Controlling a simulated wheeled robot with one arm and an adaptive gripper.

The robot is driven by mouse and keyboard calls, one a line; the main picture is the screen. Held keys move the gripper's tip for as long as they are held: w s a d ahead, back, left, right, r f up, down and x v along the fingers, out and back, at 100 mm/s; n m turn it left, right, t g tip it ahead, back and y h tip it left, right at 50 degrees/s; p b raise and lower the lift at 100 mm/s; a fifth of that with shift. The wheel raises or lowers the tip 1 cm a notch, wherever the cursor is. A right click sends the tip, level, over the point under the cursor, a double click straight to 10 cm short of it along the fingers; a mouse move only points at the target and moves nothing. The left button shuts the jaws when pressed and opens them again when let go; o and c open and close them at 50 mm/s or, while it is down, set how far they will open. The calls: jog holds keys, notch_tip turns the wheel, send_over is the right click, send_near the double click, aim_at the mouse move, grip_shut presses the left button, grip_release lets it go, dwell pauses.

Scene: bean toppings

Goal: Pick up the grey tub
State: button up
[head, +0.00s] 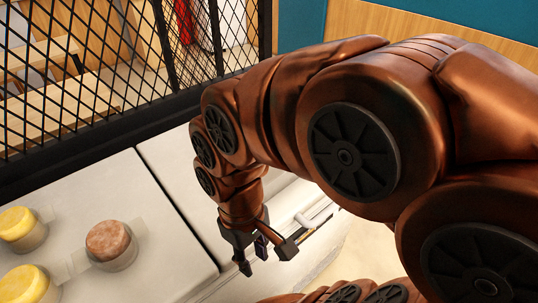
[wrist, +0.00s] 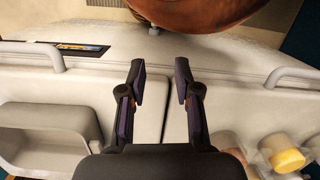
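My gripper (head: 264,256) is open and empty, pointing down near the counter's right edge in the head view. Its two spread fingers (wrist: 160,82) also show in the wrist view, with pale surface and a seam between them. No tub is plainly grey. Several pale, see-through tubs stand at the lower left of the head view: one with a brown top (head: 108,240) and two with yellow tops, the upper (head: 20,229) and the lower (head: 27,287). My gripper is well to their right. One yellow-topped tub (wrist: 287,158) shows at the wrist view's lower right.
A pale counter (head: 165,250) lies under the tubs, clear between them and my gripper. A black mesh screen (head: 100,70) stands behind it. Bar handles (wrist: 290,75) and a pale hollow shape (wrist: 45,125) show in the wrist view.

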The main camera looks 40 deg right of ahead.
jog(key=w+d+r+n, duration=0.1)
jog(key=w+d+n, duration=0.4)
jog(key=w, duration=0.2)
jog(key=n+t, duration=0.2)
jog(key=n, duration=0.6)
send_over(276, 180)
jog(key=a, duration=0.3)
jog(key=shift+d+f+n+p, duration=0.3)
jog(key=shift+d+f+n, duration=0.5)
jog(key=shift+d, duration=0.85)
jog(key=shift+d+f+n+p, duration=0.25)
jog(key=shift+d+f+n, duration=0.2)
jog(key=shift+d+f, duration=0.85)
jog(key=shift+d+f+n+p, duration=0.3)
jog(key=shift+d+f+n, duration=0.3)
jog(key=shift+d, duration=1.35)
jog(key=shift+w+a+f+p, duration=0.15)
jog(key=shift+f+p, duration=0.25)
jog(key=shift+f, duration=0.6)
jog(key=shift+w+d+f+p, duration=0.1)
jog(key=shift+f+p, duration=0.25)
jog(key=shift+f, duration=0.65)
grip_shut()
